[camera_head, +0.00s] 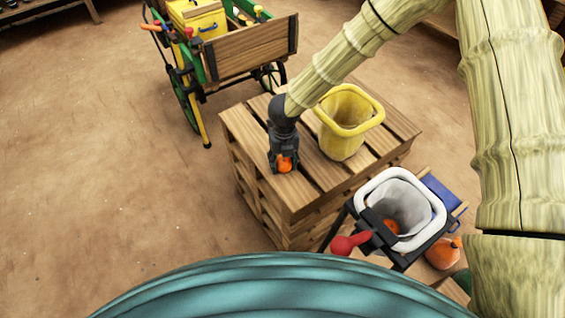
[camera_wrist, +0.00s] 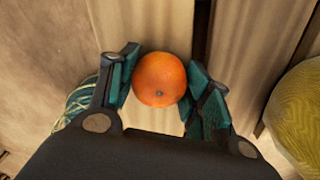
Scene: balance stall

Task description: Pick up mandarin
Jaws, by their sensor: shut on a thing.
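An orange mandarin (camera_wrist: 160,79) sits between the two fingers of my gripper (camera_wrist: 162,88) in the wrist view. The fingers are shut on it from both sides. In the head view the mandarin (camera_head: 284,163) shows low between the fingertips of my gripper (camera_head: 284,166), over the left part of the slatted wooden crate stack (camera_head: 318,168). I cannot tell whether the mandarin still touches the slats.
A yellow basket (camera_head: 343,143) stands on the crates right of my gripper. A wooden cart (camera_head: 250,48) stands behind. Open floor lies left.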

